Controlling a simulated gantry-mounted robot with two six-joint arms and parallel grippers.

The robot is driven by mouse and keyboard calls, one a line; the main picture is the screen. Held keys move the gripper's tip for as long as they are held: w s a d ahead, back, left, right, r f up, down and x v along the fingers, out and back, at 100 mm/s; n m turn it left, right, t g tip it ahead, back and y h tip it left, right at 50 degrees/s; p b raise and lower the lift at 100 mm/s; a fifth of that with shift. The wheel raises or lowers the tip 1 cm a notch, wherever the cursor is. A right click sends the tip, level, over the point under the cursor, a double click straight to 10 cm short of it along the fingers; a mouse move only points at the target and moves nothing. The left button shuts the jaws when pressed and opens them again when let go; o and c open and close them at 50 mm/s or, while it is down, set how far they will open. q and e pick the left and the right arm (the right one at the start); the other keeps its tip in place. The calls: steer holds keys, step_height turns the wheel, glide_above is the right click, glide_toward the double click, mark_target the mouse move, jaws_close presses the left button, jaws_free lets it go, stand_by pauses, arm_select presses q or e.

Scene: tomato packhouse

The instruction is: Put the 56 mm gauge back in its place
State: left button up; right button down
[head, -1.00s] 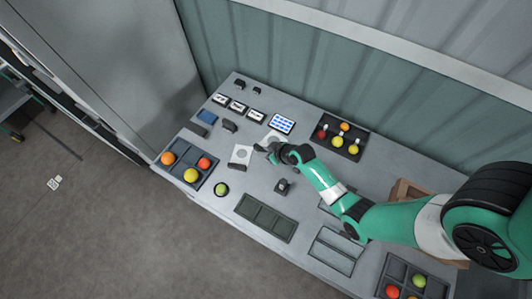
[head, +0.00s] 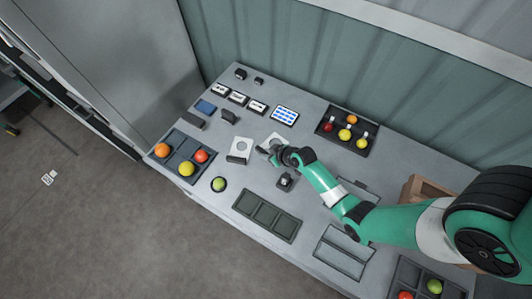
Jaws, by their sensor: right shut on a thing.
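Two pale gauge plates show in the head view, with sizes too small to read. One gauge plate (head: 240,147), with a round hole and a dark strip along its near edge, lies on the bench left of my right gripper. The other gauge plate (head: 277,138) is partly hidden behind my right gripper (head: 265,151). The gripper is shut low over the bench, apparently on this second plate; its fingers hide the grip. Three small labelled blocks (head: 238,97) stand in a row at the back left. My left gripper is out of view.
A tomato tray (head: 171,142) and a green ball (head: 219,184) are at left. A blue-dotted card (head: 285,115) and a dark tray (head: 326,130) are behind. A small dark device (head: 286,181) stands just in front of the gripper; an empty tray (head: 265,214) lies nearer.

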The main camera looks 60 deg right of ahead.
steer(key=shift+f, duration=0.3)
stand_by(0.5)
steer(key=c, duration=0.7)
jaws_free()
steer(key=shift+c, duration=1.4)
steer(key=shift+r, duration=0.1)
step_height(320, 180, up, 7)
steer(key=p, duration=0.6)
steer(key=shift+p, duration=0.3)
